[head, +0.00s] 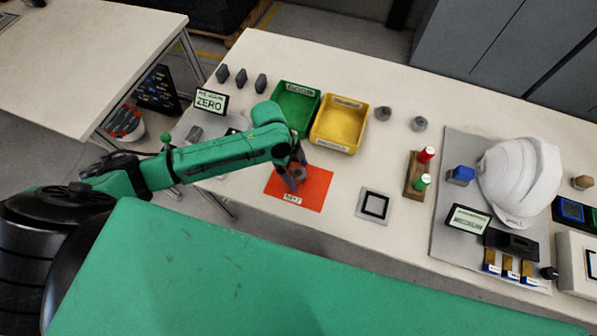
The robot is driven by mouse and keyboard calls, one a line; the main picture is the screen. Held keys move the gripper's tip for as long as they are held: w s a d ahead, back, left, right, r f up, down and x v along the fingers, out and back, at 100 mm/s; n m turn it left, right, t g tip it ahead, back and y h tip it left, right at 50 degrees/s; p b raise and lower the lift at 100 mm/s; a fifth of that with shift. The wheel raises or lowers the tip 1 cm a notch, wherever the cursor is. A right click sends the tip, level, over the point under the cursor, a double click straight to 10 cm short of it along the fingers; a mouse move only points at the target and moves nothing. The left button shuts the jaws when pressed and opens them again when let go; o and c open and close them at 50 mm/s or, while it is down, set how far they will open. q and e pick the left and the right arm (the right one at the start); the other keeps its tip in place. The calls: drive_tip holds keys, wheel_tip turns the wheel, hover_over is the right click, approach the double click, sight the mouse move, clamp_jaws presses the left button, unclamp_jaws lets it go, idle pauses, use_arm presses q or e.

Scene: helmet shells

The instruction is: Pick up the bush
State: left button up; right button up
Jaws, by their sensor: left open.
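A small grey-brown round part (299,173), which looks like the bush, is at the orange-red mat (316,190) near the table's front edge. My green left arm reaches in from the left. My left gripper (294,180) is over the mat, its dark fingers open and right at the part. The fingers partly hide the part, and I cannot tell whether they touch it. My right gripper does not show.
Green (284,121) and yellow (338,148) bins stand behind the mat. Several grey parts stand at the back left. Two grey pieces (383,113) lie right of the bins. A black-framed square (375,206), red and green handles, and a white helmet (519,180) are further right.

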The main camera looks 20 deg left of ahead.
use_arm(q)
drive_tip(key=c, duration=1.2)
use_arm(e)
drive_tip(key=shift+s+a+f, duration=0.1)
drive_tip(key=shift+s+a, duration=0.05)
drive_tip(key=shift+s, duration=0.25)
